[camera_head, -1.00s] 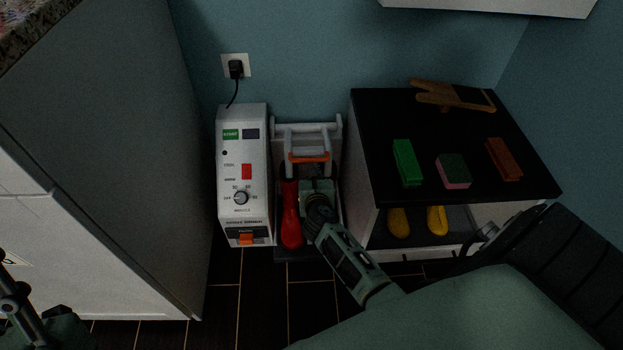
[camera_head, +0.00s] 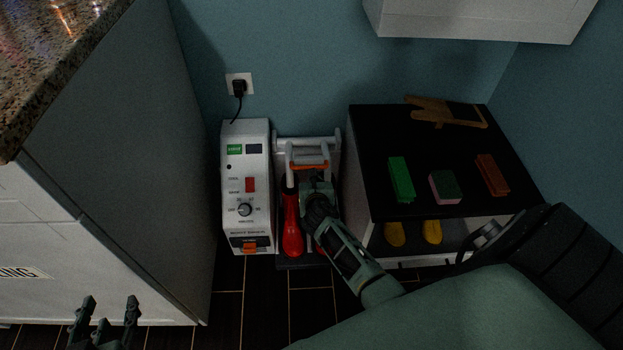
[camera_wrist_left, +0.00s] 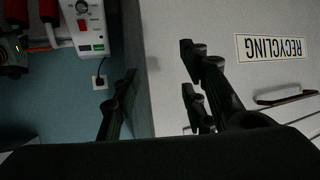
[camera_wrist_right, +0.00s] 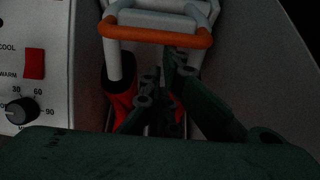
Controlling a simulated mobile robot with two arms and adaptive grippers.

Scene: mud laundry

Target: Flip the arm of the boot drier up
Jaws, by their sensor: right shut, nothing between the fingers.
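The boot drier (camera_head: 248,180) is a white box with a dial and red switch, standing on the floor against the wall. Its white tubular arm has an orange crossbar (camera_head: 309,167), which also shows in the right wrist view (camera_wrist_right: 155,34). A red boot (camera_head: 291,228) hangs below the arm. My right gripper (camera_head: 318,183) is just below and in front of the crossbar, shut and empty; I cannot tell whether it touches. In the right wrist view its fingers (camera_wrist_right: 162,72) partly cover the red boots. My left gripper (camera_head: 104,306) is open and empty at the lower left, away from the drier.
A black-topped shelf unit (camera_head: 368,140) with brushes and a sponge stands close on the right. A tall grey cabinet side (camera_head: 140,150) bounds the left. A wall cabinet (camera_head: 480,20) hangs above right. Dark floor (camera_head: 265,320) is clear in front.

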